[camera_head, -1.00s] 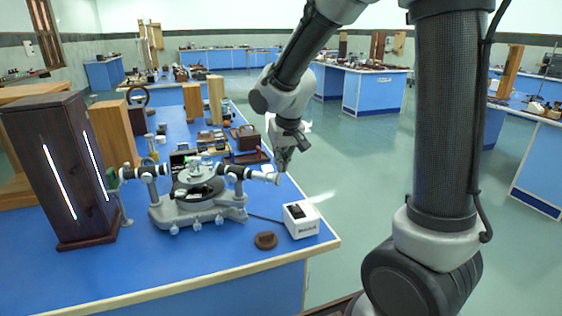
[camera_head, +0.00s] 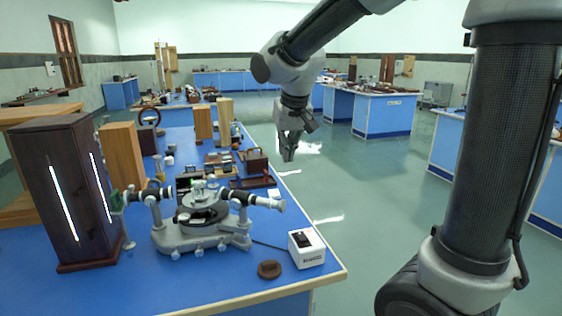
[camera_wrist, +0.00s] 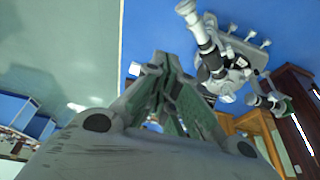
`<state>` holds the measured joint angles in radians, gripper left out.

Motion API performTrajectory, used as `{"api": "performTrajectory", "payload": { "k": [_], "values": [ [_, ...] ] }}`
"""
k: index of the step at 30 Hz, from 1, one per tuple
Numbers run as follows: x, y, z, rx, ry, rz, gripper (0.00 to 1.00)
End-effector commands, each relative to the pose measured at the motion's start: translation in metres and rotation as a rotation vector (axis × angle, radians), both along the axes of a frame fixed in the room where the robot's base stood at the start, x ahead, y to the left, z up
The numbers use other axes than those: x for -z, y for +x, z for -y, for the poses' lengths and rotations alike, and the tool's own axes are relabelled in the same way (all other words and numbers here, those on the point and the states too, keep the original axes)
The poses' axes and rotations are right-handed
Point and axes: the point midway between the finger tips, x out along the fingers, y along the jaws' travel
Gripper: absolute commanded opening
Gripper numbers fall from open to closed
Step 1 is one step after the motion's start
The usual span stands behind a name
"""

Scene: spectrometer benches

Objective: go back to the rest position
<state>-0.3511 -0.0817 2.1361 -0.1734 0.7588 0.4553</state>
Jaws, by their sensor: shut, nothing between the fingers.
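My gripper (camera_head: 289,150) hangs from my arm, fingers down, in the head view. It is beyond the bench's right edge in the picture, above and behind the spectrometer's right end. It is shut and empty. The spectrometer (camera_head: 203,232), grey with black tubes and a round table, stands on the blue bench (camera_head: 150,290). In the wrist view my gripper (camera_wrist: 165,75) shows its closed green-grey fingers, with the spectrometer (camera_wrist: 232,68) to their right, apart from them.
A dark lamp housing (camera_head: 50,200) with bright slits stands left of the spectrometer. A white box (camera_head: 306,248) and a brown round cap (camera_head: 269,269) lie near the bench's front right corner. Small wooden items crowd the back. Open floor (camera_head: 350,180) lies to the right.

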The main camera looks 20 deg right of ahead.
Motion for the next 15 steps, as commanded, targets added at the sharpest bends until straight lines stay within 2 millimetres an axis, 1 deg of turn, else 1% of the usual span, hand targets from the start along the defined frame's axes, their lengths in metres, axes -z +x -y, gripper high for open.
{"api": "performTrajectory", "payload": {
  "k": [4,6,8,9,11,12,14,15],
  "values": [
    [-0.003,-0.001,-0.001,-0.010,-0.005,-0.002,0.00],
    [-0.001,-0.004,0.000,-0.047,-0.021,-0.013,0.00],
    [0.009,-0.016,0.003,-0.093,-0.044,-0.056,0.00],
    [0.018,-0.028,0.006,-0.122,-0.056,-0.089,0.00],
    [0.023,-0.053,0.015,-0.164,-0.068,-0.125,0.00],
    [0.024,-0.072,0.026,-0.183,-0.069,-0.142,0.00],
    [0.024,-0.100,0.042,-0.196,-0.067,-0.157,0.00],
    [0.023,-0.118,0.052,-0.199,-0.062,-0.162,0.00]
  ]
}}
